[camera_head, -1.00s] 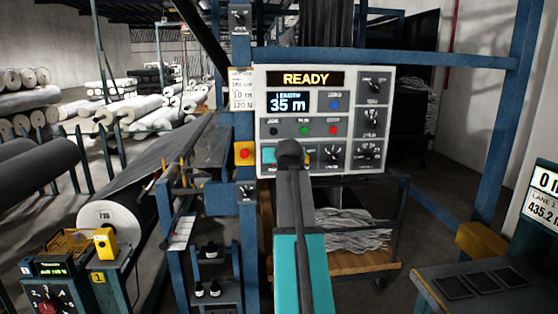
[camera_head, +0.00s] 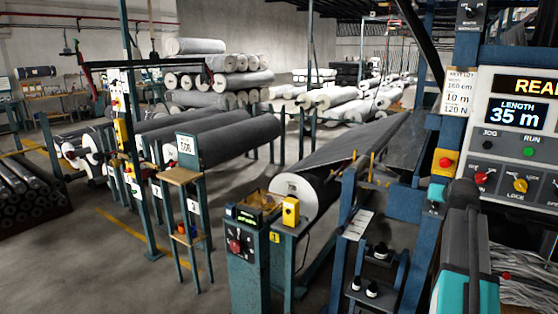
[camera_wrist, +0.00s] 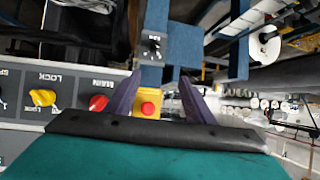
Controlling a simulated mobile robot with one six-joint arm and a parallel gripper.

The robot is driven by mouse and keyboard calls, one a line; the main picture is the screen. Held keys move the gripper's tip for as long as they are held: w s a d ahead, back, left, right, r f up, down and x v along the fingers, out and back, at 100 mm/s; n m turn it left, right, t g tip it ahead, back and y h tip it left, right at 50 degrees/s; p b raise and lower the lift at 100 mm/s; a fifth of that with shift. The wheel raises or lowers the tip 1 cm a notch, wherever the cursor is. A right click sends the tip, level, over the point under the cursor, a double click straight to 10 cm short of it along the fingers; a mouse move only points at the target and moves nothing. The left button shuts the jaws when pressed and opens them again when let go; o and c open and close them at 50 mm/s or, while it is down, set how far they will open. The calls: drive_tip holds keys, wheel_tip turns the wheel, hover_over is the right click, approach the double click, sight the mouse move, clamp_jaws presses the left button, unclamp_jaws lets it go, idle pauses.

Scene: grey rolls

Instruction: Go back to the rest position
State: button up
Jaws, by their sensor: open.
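My gripper (camera_wrist: 160,80) shows in the wrist view as two dark fingers standing apart, with nothing held between them. A red button on a yellow box (camera_wrist: 148,106) shows between the fingers; I cannot tell how far away it is. In the head view my teal and grey arm rises at the lower right, in front of the control panel (camera_head: 542,150), and the fingers cannot be made out. The panel reads "LENGTH 35 m" and is cut off by the right edge. The wrist view shows its yellow knob (camera_wrist: 42,97) and red knob (camera_wrist: 98,103) upside down.
The red button's yellow box (camera_head: 445,162) sits on a blue post just left of the panel. A fabric roll (camera_head: 300,195) feeds the machine. Grey floor lies open at the lower left.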

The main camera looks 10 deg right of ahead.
drive_tip(key=w+a+f+n+g+y, duration=0.1)
drive_tip(key=w+a+f+y, duration=0.1)
drive_tip(key=a+f, duration=0.85)
drive_tip(key=w+a+f+n+g+y, duration=0.1)
drive_tip(key=w+a+f+y, duration=0.35)
drive_tip(key=f, duration=1.05)
drive_tip(key=s+a+f+n+g, duration=0.1)
drive_tip(key=s+a+f, duration=0.2)
drive_tip(key=a+f, duration=0.35)
drive_tip(key=s+a+f+g, duration=0.2)
drive_tip(key=s+a+f, duration=0.1)
drive_tip(key=a+f, duration=0.4)
drive_tip(key=s+a+f+n+g, duration=0.1)
drive_tip(key=s+a+f, duration=0.35)
drive_tip(key=f, duration=0.35)
drive_tip(key=s+a+f+n+g, duration=0.1)
drive_tip(key=s+a+f+g, duration=0.1)
drive_tip(key=s+a+f, duration=0.7)
drive_tip(key=s+a+f+n+g, duration=0.1)
drive_tip(key=s+a+f+g, duration=0.3)
drive_tip(key=s+f, duration=0.55)
drive_tip(key=s+a+g, duration=0.2)
drive_tip(key=s+g, duration=0.2)
drive_tip(key=s, duration=1.7)
drive_tip(key=shift+s+a+f+n, duration=0.2)
drive_tip(key=shift+a+f+n, duration=0.1)
drive_tip(key=shift+a+n, duration=0.1)
